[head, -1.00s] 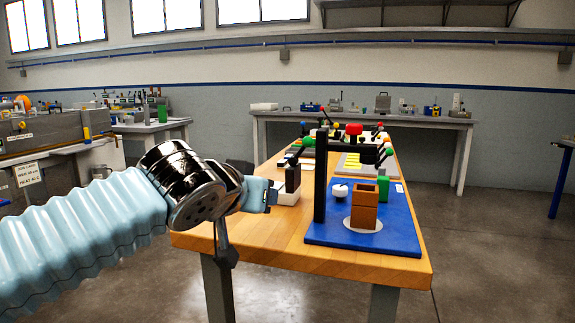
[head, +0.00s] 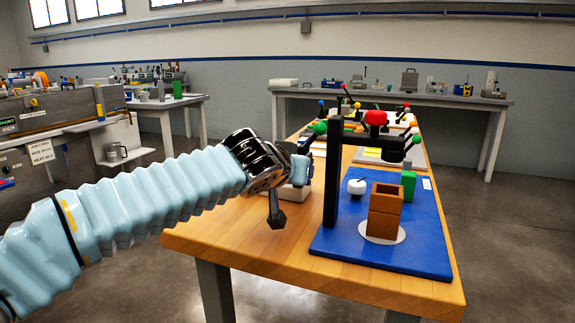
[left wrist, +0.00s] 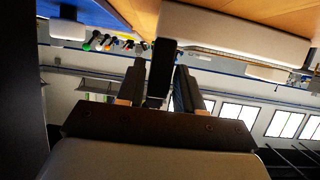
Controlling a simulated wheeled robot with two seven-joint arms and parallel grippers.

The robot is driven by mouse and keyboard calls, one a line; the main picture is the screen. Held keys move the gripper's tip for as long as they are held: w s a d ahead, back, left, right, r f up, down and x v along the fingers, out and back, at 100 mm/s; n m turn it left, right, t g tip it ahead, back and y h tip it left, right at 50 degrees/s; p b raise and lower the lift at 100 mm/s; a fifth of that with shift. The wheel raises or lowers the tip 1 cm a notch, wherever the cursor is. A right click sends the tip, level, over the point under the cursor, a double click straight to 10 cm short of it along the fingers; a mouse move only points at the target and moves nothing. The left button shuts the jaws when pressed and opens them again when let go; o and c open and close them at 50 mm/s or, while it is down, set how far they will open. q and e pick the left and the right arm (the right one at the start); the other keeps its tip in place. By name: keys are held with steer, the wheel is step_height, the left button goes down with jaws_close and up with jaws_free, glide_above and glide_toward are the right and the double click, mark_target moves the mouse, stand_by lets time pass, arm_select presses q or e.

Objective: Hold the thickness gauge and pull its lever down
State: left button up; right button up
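A low white block (head: 288,193) sits on the wooden bench, just left of the blue mat. In the left wrist view the white block (left wrist: 235,35) shows large, with a black upright post (left wrist: 160,75) beside or on it; this is perhaps the thickness gauge. My left gripper (left wrist: 161,67) is open, with one finger on each side of the post and a visible gap between. In the head view my left gripper (head: 303,165) is at the white block and hides the post. I cannot make out a lever on it. My right gripper is not in view.
A blue mat (head: 400,258) holds a black stand (head: 331,180) with a red knob (head: 375,118), a brown open box (head: 385,210), a white round piece (head: 356,187) and a green block (head: 408,183). The stand is close right of my left gripper. The bench's front left is clear.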

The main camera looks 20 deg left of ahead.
arm_select(q)
steer(key=shift+x, duration=2.05)
jaws_close()
